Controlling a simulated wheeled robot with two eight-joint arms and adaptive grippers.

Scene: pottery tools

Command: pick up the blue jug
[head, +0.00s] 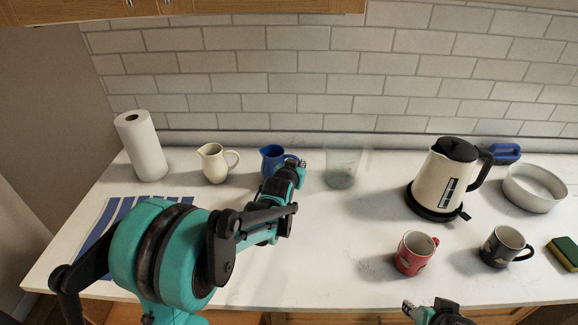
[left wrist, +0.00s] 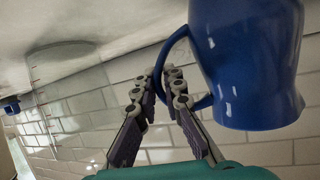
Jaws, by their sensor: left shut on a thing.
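The blue jug (head: 270,157) is at the back of the counter, right of a cream jug. My left arm covers its lower part in the head view, so I cannot tell whether its base touches the counter. My left gripper (head: 294,166) is at its right side. In the left wrist view the jug (left wrist: 246,65) fills the upper right, and the fingers of my left gripper (left wrist: 172,74) are shut on its handle (left wrist: 178,45). My right gripper (head: 428,312) shows only partly at the bottom edge, away from the jug; its opening is unclear.
A cream jug (head: 214,165) stands close on the left, beside a paper towel roll (head: 143,147). A clear container (head: 342,168) stands close on the right. A kettle (head: 446,175), red mug (head: 414,254) and dark mug (head: 502,247) are farther right. The tiled wall is behind.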

